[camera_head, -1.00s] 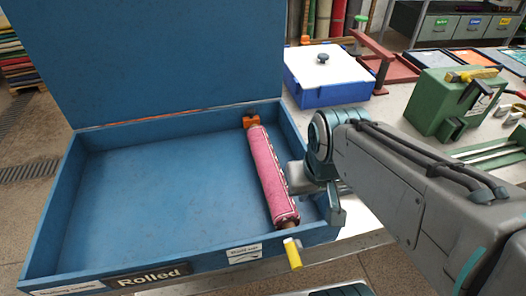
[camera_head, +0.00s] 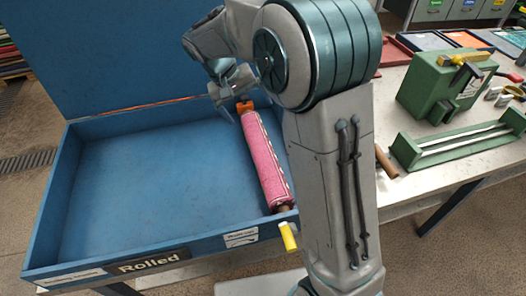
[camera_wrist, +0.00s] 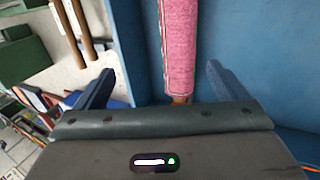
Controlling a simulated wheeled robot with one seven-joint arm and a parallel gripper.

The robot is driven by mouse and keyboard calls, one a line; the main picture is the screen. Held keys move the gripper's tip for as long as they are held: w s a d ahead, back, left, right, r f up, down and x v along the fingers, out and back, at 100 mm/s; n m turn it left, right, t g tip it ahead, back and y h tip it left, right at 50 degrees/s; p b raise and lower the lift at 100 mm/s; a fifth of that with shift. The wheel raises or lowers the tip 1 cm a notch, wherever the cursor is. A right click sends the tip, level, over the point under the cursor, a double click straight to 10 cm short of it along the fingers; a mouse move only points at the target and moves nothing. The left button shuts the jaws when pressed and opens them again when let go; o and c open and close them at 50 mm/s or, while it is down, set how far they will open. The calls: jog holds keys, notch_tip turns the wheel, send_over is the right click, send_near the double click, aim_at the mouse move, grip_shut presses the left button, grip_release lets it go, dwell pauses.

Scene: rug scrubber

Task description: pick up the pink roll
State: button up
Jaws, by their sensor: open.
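The pink roll (camera_head: 264,160) lies in the right part of the open blue box labelled "Rolled" (camera_head: 150,263), along its right wall. My gripper (camera_head: 228,92) is at the roll's far end in the head view, partly hidden by my arm. In the wrist view the roll (camera_wrist: 179,50) runs down between the two spread fingers of my gripper (camera_wrist: 158,88), its brown core end near the palm. The jaws are open and hold nothing; I cannot tell their height over the roll.
The box's raised blue lid (camera_head: 110,50) stands behind. A yellow-ended handle (camera_head: 288,236) sticks out at the box's front. To the right a bench carries a green machine (camera_head: 445,90) and a green rail frame (camera_head: 460,145). The box's left side is empty.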

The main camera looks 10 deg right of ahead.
jog(key=h, duration=0.1)
send_near(250, 129)
jog(key=r, duration=0.2)
jog(key=x, duration=0.2)
jog(key=p+x, duration=0.1)
jog(key=x, duration=0.5)
jog(key=shift+w+a+f, duration=0.15)
jog(key=shift+a+f, duration=0.1)
jog(key=shift+p+x, duration=1.2)
jog(key=shift+x, duration=1.7)
jog(key=shift+a, duration=0.15)
jog(key=c, duration=1.6)
